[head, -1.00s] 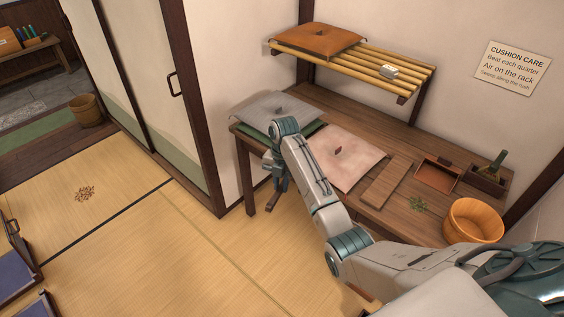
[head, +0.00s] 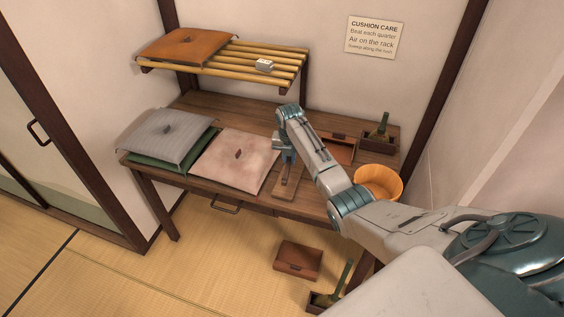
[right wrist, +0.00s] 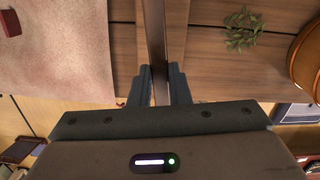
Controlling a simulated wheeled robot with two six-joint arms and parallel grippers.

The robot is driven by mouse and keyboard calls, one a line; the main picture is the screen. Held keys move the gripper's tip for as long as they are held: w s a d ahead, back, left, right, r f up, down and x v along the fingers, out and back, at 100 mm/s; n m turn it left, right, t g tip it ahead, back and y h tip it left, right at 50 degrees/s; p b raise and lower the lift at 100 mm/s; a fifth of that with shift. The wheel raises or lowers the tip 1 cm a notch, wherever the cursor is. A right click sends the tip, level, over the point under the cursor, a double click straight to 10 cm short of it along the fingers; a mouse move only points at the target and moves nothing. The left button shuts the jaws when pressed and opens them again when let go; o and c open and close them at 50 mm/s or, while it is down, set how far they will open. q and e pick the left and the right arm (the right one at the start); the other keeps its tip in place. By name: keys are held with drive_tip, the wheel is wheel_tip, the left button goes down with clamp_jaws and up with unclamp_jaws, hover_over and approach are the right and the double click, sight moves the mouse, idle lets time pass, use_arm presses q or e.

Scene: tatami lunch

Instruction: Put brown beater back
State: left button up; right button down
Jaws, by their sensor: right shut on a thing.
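My right gripper (head: 287,156) is shut on the brown beater (right wrist: 155,45), which shows as a thin dark strip between the fingers in the right wrist view. In the head view the arm and gripper hide most of the beater. The gripper is over the flat wooden board (head: 286,192) at the table's front, right of the pink cushion (head: 236,160). The board also shows behind the beater in the right wrist view (right wrist: 175,28). I cannot tell whether the beater touches it. My left gripper is not in view.
An orange tub (head: 379,182), a brown tray (head: 341,151) and a box with a green-handled brush (head: 380,137) stand to the right. Grey and green cushions lie left. A slatted rack (head: 262,62) overhangs the back. A brown box (head: 298,260) is on the floor.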

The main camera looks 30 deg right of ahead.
drive_tip(key=shift+s+d, duration=0.15)
drive_tip(key=shift+d, duration=0.35)
drive_tip(key=shift+f+b, duration=0.7)
drive_tip(key=shift+b, duration=0.2)
wheel_tip(320, 180, down, 3)
drive_tip(key=b, duration=0.3)
drive_tip(key=shift+f, duration=0.3)
drive_tip(key=shift+f+b, duration=0.6)
drive_tip(key=shift+f, duration=0.6)
drive_tip(key=c, duration=1.3)
unclamp_jaws()
